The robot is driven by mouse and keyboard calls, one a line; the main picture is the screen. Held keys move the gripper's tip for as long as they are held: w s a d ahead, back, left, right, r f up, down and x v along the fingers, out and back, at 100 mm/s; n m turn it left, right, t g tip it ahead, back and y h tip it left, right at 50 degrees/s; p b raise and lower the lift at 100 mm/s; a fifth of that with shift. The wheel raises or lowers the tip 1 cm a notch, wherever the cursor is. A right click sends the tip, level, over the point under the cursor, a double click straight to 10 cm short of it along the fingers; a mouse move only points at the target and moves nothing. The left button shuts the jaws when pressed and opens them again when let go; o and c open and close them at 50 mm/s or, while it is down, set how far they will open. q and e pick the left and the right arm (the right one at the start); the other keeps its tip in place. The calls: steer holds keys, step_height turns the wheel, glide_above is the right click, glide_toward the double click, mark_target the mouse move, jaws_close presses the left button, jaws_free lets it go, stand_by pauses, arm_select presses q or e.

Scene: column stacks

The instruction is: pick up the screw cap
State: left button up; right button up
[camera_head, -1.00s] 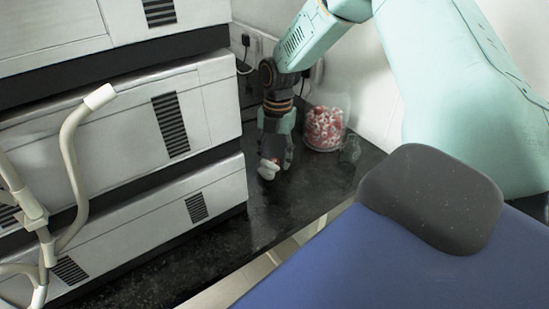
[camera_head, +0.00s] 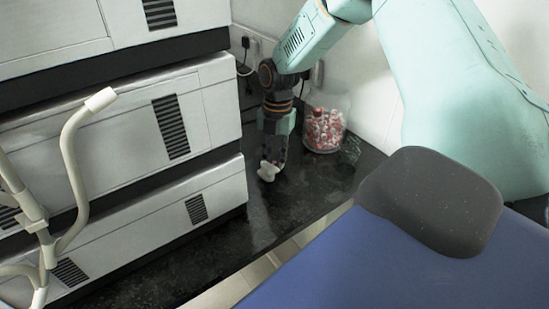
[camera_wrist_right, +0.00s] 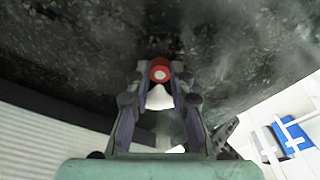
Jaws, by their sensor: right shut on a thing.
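The screw cap (camera_head: 267,171) is a small whitish piece low over or on the black bench top, at the tips of my right gripper (camera_head: 270,160). In the right wrist view, a round red piece with a pale centre (camera_wrist_right: 159,70) sits between the fingertips of my right gripper (camera_wrist_right: 160,85). A white part shows just behind it, between the fingers. My right gripper is shut on the screw cap. I cannot tell whether the cap is clear of the bench. My left gripper is not in view.
A clear jar of red and white pieces (camera_head: 324,130) stands close to the right of my gripper. Stacked white units (camera_head: 120,120) rise at the left. A grey cushion on a blue surface (camera_head: 435,200) lies at the right. Dark bench (camera_head: 280,215) in front is bare.

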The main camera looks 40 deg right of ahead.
mark_target(275, 162)
step_height(275, 162, up, 10)
steer(key=p, duration=0.2)
steer(key=shift+p, duration=0.3)
